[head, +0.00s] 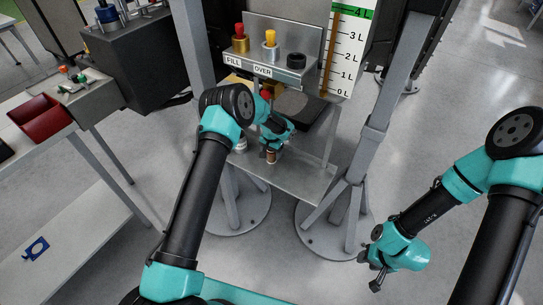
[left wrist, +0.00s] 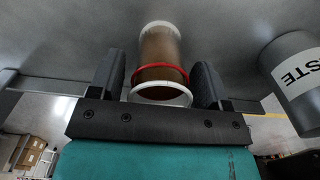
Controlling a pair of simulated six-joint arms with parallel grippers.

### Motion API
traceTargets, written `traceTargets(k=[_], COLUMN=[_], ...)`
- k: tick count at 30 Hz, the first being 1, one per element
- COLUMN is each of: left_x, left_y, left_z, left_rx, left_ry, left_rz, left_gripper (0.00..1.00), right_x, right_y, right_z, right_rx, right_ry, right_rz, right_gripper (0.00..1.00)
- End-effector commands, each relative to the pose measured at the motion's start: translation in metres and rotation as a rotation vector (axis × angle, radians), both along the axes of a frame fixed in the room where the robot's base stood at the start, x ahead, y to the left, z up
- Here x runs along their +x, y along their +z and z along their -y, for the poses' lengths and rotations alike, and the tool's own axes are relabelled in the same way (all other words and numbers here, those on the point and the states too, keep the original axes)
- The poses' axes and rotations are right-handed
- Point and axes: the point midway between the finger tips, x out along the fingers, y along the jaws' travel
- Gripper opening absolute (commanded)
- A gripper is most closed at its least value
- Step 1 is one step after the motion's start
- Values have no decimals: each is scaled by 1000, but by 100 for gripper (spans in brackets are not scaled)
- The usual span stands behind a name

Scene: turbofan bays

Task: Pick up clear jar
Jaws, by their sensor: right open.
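The clear jar (left wrist: 160,50) shows in the left wrist view with brown contents, a red ring and a white rim. In the head view the jar (head: 271,157) stands on the grey metal shelf, partly hidden by my left gripper. My left gripper (left wrist: 158,85) has one finger on each side of the jar. The fingers look open, with a narrow gap at the jar's left side; contact on the right side is unclear. My right gripper (head: 376,275) is open and empty, low at the right, far from the jar.
A grey container (left wrist: 292,75) with a label ending in "STE" stands right of the jar. Behind are a FILL/OVER panel (head: 265,66) with knobs and a level gauge (head: 345,50). Grey stand posts (head: 373,140) flank the shelf. A red bin (head: 45,118) sits at the left.

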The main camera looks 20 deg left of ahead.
Motion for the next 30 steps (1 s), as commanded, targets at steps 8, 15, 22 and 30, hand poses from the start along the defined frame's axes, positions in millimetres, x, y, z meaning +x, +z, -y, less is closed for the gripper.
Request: traceTargets(k=[8, 15, 22, 30], left_x=[0, 0, 0, 1], left_y=[0, 0, 1, 20], left_z=[0, 0, 0, 0], left_rx=[0, 0, 0, -1], left_ry=[0, 0, 0, 1], left_rz=[0, 0, 0, 2], left_gripper=[44, 21, 17, 17], right_x=[0, 0, 0, 0], right_y=[0, 0, 0, 0], right_z=[0, 0, 0, 0], right_rx=[0, 0, 0, 0], right_ry=[0, 0, 0, 0], right_rz=[0, 0, 0, 0], right_gripper=[43, 43, 43, 43])
